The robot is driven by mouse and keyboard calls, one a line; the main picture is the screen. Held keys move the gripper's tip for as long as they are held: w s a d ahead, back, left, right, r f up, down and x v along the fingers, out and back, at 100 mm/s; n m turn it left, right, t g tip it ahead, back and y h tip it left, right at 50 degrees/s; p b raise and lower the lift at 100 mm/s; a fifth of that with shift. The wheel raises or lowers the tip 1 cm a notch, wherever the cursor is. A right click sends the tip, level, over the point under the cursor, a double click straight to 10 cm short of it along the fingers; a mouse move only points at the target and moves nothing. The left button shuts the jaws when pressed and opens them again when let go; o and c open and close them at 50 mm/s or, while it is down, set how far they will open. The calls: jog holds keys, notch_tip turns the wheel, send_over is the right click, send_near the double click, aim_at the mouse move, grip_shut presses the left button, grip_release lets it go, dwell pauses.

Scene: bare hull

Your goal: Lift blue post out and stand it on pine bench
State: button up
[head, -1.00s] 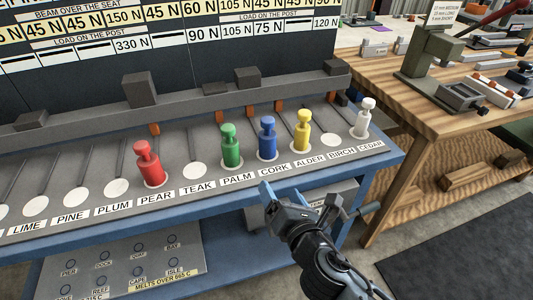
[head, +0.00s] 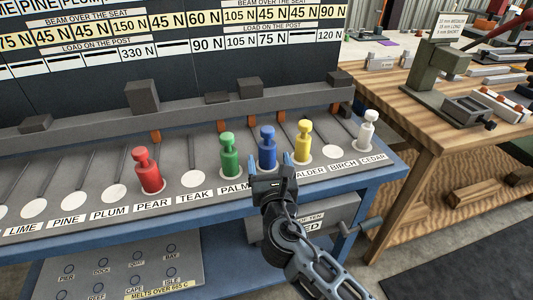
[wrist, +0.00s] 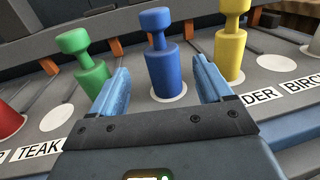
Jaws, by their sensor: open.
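The blue post (head: 267,149) stands upright on a white round seat at the label CORK, between the green post (head: 230,155) and the yellow post (head: 303,143). My gripper (head: 270,162) is open just in front of it, its two blue fingers pointing at it. In the wrist view, the blue post (wrist: 163,70) stands between and beyond the open fingertips (wrist: 160,75), and no contact shows. The pine bench (head: 430,130) is at the right, beside the blue bench, and carries several tools.
A red post (head: 147,170) and a white post (head: 368,130) stand on the same row. A grey beam (head: 180,112) with dark blocks runs behind the posts. A green press (head: 437,65) and a vise (head: 468,112) occupy the pine bench; its near left corner is bare.

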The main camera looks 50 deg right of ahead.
aim_at(268, 151)
jog(key=x, duration=0.6)
jog(key=shift+d+r+p, duration=0.25)
jog(key=shift+p, duration=0.15)
jog(key=shift+c, duration=0.4)
jog(key=shift+w, duration=0.1)
grip_shut()
